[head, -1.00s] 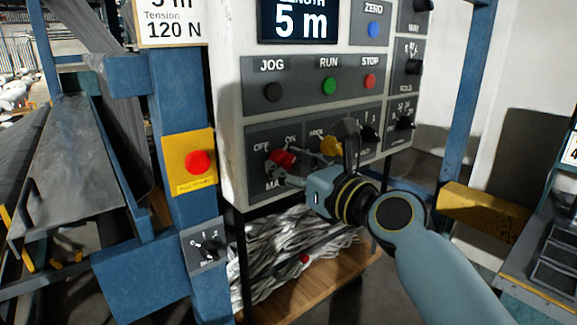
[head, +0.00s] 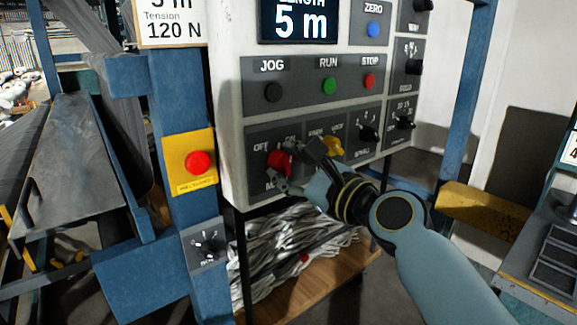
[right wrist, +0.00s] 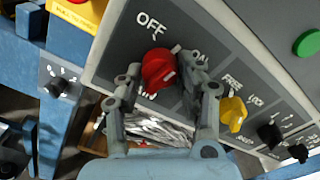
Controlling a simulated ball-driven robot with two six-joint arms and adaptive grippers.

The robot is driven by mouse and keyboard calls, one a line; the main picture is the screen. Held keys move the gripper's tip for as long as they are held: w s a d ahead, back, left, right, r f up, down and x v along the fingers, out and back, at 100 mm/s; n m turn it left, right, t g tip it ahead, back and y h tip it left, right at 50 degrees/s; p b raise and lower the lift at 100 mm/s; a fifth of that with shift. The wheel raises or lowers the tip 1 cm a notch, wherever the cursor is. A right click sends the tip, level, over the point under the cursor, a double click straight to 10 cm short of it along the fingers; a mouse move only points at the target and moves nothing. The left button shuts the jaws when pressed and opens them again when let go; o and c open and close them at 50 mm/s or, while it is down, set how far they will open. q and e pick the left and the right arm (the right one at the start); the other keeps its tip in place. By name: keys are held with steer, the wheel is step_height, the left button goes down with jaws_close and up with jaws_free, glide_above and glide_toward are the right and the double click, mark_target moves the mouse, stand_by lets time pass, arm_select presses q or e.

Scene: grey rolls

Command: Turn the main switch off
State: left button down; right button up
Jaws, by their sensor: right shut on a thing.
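The main switch is a red rotary knob (head: 278,161) on the dark lower panel of the machine's white cabinet, with OFF printed at its upper left and ON at its upper right. It also shows in the right wrist view (right wrist: 158,68). My right gripper (head: 289,164) is shut on this knob. In the right wrist view its two fingers (right wrist: 161,70) stand on either side of the knob. The upper finger partly covers the ON label, and the label under the knob is partly hidden. The knob's exact pointing is hard to read. My left gripper is not in view.
A yellow knob (head: 332,146) sits close right of the main switch, near my right gripper. Black knobs (head: 369,133) follow further right. JOG, RUN and STOP buttons (head: 329,86) are above. A red emergency button (head: 198,162) on a yellow plate is on the blue post at left.

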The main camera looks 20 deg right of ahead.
steer(key=n+b, duration=0.1)
steer(key=n, duration=0.4)
steer(key=shift+f+n, duration=0.1)
steer(key=shift+n, duration=0.2)
steer(key=n+b, duration=0.1)
steer(key=n, duration=0.4)
steer(key=shift+b, duration=0.3)
steer(key=o, duration=1.2)
steer(key=shift+c, duration=0.2)
steer(key=shift+s, duration=0.1)
steer(key=v, duration=1.2)
